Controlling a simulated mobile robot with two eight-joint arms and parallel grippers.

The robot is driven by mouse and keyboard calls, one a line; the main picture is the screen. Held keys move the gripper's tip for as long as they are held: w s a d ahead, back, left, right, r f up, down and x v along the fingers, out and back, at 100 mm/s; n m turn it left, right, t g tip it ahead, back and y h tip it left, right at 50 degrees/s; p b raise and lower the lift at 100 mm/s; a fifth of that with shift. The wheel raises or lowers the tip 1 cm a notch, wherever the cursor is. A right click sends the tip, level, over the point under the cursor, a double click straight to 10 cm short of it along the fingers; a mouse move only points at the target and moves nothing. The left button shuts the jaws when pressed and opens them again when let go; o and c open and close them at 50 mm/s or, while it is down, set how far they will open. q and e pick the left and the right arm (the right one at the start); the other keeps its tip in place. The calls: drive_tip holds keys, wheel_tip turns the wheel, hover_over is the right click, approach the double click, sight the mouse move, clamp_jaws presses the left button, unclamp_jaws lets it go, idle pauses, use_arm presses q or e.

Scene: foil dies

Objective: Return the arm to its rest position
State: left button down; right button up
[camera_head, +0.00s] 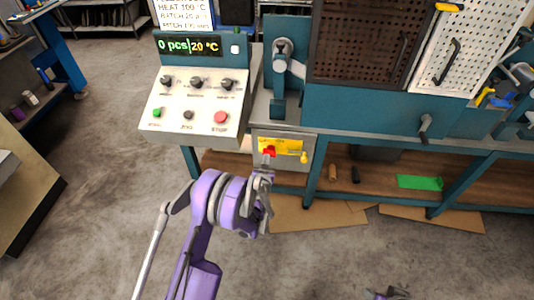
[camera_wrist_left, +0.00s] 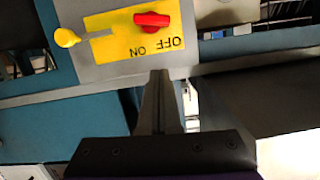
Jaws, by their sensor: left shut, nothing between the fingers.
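My left gripper (camera_head: 264,186) is at the end of my purple left arm, in front of the bench's switch panel and just below it. Its fingers are shut and empty. In the left wrist view the closed fingers (camera_wrist_left: 163,100) point at the panel's lower edge, apart from the red switch. The red rotary switch (camera_head: 269,151) sits on a yellow plate marked OFF and ON; it also shows in the left wrist view (camera_wrist_left: 152,19). A small purple and grey part of my right arm (camera_head: 388,294) shows at the bottom edge; its jaw state is unclear.
A control box (camera_head: 190,110) with knobs, buttons and a display reading "0 pcs|20 °C" stands left of the panel. The teal bench (camera_head: 375,110) carries a press and pegboards. A yellow-headed piece (camera_head: 303,157) is beside the switch. The concrete floor (camera_head: 90,180) is open at left.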

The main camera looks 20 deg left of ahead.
use_arm(q)
drive_tip(key=shift+s+d+r, duration=0.15)
drive_tip(key=shift+s+d, duration=0.05)
drive_tip(key=shift+s, duration=0.35)
